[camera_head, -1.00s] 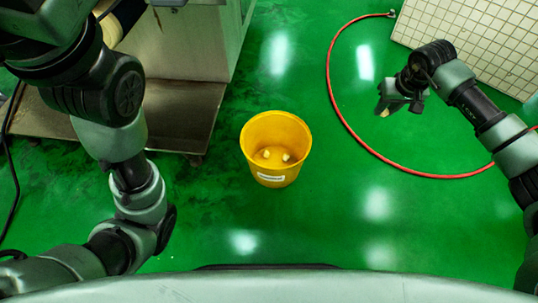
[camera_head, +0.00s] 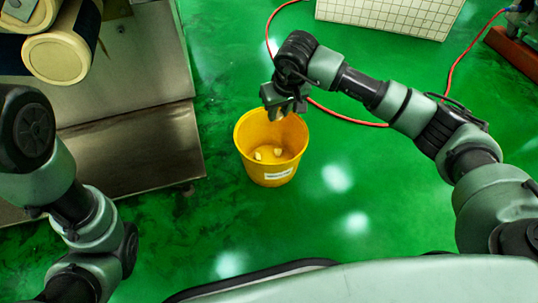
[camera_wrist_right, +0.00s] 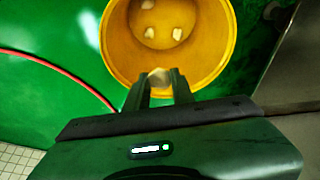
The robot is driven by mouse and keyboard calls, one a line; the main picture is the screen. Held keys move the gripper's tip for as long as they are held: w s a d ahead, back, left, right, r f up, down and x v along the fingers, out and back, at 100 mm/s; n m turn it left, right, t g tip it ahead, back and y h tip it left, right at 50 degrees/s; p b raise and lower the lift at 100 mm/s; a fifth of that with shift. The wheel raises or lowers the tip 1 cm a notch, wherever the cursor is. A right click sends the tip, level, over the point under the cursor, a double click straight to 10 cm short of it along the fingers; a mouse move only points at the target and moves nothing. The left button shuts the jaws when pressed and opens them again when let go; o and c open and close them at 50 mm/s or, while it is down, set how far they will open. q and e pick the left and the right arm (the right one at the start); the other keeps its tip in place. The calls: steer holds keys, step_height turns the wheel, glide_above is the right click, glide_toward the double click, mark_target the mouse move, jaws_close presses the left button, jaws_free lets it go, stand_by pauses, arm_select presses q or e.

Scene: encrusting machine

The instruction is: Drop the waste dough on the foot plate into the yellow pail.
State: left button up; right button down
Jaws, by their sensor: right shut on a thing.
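The yellow pail (camera_head: 252,174) stands upright on the green floor with pale dough pieces (camera_head: 277,152) on its bottom. In the right wrist view the open pail (camera_wrist_right: 222,60) also shows pale lumps (camera_wrist_right: 150,33) inside. My right gripper (camera_head: 280,112) is over the far rim side of the pail. In the wrist view its fingers (camera_wrist_right: 158,82) are shut on a small pale piece of waste dough (camera_wrist_right: 158,75), which overlaps the pail's opening. The metal foot plate (camera_head: 130,150) lies at the left, and I see no dough on its visible part. My left gripper is out of view.
The steel machine (camera_head: 130,55) with cream rollers (camera_head: 55,58) stands at the upper left. A red hose (camera_head: 345,117) curves over the floor behind the pail. A white tiled block (camera_head: 385,15) is at the back. Floor right of the pail is clear.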

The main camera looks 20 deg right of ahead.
mark_target(279, 120)
step_height(279, 120, down, 5)
steer(key=b, duration=0.3)
steer(key=shift+f, duration=0.15)
steer(key=c, duration=1.1)
jaws_free()
steer(key=p+v, duration=0.4)
steer(key=v, duration=0.2)
steer(key=shift+r, duration=0.4)
steer(key=shift+s+r+p, duration=0.25)
steer(key=shift+r+p, duration=0.3)
